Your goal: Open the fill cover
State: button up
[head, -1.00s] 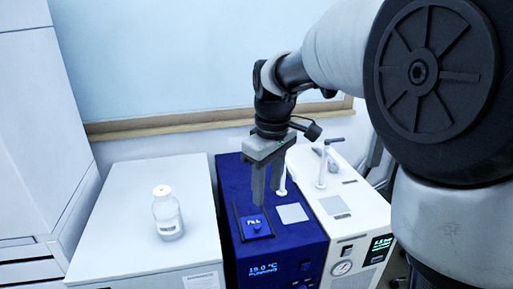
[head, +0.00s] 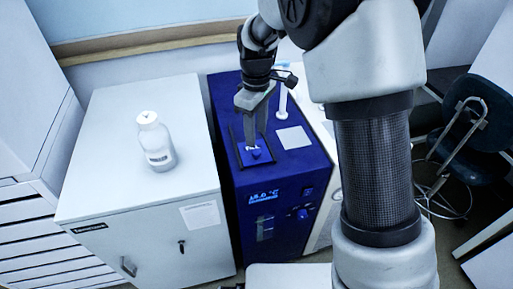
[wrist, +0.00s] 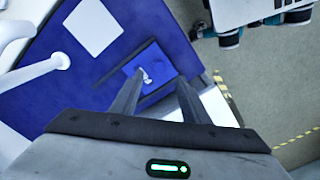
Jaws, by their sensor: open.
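The fill cover (head: 257,156) is a small blue square plate marked FILL, with a small knob, lying flat and shut in a dark frame on top of the dark blue unit (head: 275,185). My gripper (head: 254,138) points down over the cover, its fingers partly hiding the cover's far part. In the wrist view, the gripper (wrist: 157,79) is open and empty. The cover (wrist: 153,60) and its pale knob (wrist: 144,75) show between the fingertips, with the knob nearer the left finger. I cannot tell whether a finger touches the cover.
A capped clear bottle (head: 155,143) stands on the white cabinet (head: 110,190) to the left. A white spout (head: 283,98) and a pale square plate (head: 294,137) are on the blue unit beside the cover. A dark chair (head: 470,125) stands at right.

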aim_at(257, 151)
notch_tip(257, 151, down, 7)
jog(key=shift+r+b, duration=0.1)
jog(key=shift+b, duration=0.2)
grip_shut()
